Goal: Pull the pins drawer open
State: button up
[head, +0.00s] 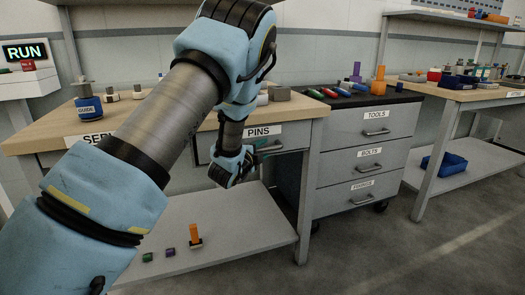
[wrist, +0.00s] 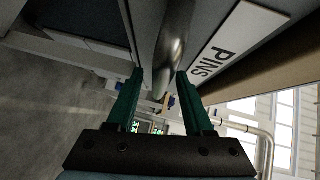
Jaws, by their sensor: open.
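The pins drawer (head: 293,137) is a grey drawer under the wooden bench top, marked with a white PINS label (head: 258,131). Its front looks about flush with the bench, and my arm hides its left part. My gripper (head: 265,150) is at the drawer front, just below the label. In the wrist view the two green fingers of my gripper (wrist: 160,90) are apart. The round metal handle (wrist: 175,38) runs between them, with a finger on each side. I cannot tell whether either finger touches it. The PINS label (wrist: 222,55) shows beside the handle.
A grey cabinet (head: 340,150) with TOOLS, BOLTS and a third drawer stands right of the bench. A lower shelf (head: 240,235) carries an orange-topped part (head: 194,235) and small blocks. A blue bin (head: 445,164) sits farther right. The floor in front is clear.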

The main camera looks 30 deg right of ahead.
jog(key=shift+c, duration=0.4)
grip_shut()
dwell(0.9)
